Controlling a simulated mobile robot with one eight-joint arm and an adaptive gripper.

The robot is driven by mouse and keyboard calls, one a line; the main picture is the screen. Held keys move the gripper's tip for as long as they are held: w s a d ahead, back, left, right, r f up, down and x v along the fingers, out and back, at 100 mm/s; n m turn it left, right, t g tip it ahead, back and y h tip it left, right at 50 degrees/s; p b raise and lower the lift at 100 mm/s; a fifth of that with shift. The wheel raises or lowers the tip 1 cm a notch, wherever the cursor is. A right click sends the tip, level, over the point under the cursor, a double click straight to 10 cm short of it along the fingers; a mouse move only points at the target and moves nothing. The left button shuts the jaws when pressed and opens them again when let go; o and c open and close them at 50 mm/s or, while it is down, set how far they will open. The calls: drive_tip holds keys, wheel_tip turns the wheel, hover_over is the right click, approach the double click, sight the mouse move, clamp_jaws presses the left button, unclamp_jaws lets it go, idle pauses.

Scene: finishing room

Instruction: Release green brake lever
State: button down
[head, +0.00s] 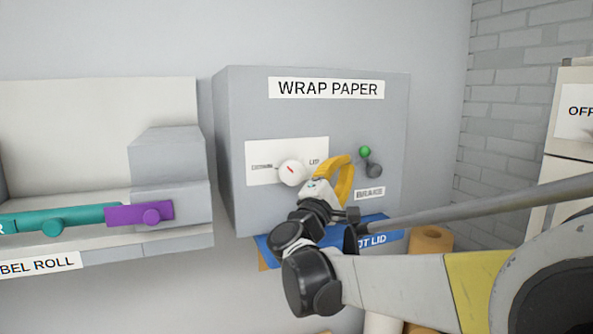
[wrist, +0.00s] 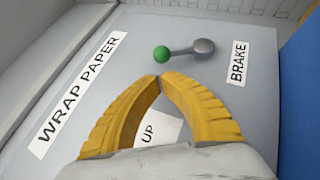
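The brake lever is on the front of the grey WRAP PAPER box (head: 235,185). Its green knob (head: 365,152) sits above and slightly left of its dark grey pivot (head: 373,170). The BRAKE label (head: 370,193) is below it. My gripper (head: 347,168) is left of the lever in the head view. In the wrist view my yellow fingers (wrist: 158,78) meet at their tips with nothing between them. There the green knob (wrist: 161,53) shows just beyond the tips, with a small gap in the picture. I cannot tell whether they touch.
A white dial (head: 291,172) is on the box, left of my gripper. A blue lid strip (head: 395,237) marked as hot runs along the box's bottom. The label roll unit (head: 170,170) stands left. Paper rolls (head: 432,238) are below, and a white cabinet is at right.

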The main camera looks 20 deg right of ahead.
sight(358, 144)
drive_tip(key=shift+x, duration=1.55)
drive_tip(key=shift+r+p, duration=0.1)
drive_tip(key=shift+p, duration=0.35)
drive_tip(key=shift+d+r+m+g+y, duration=0.2)
drive_tip(key=shift+m+g+y, duration=0.1)
drive_tip(key=shift+m+y, duration=0.1)
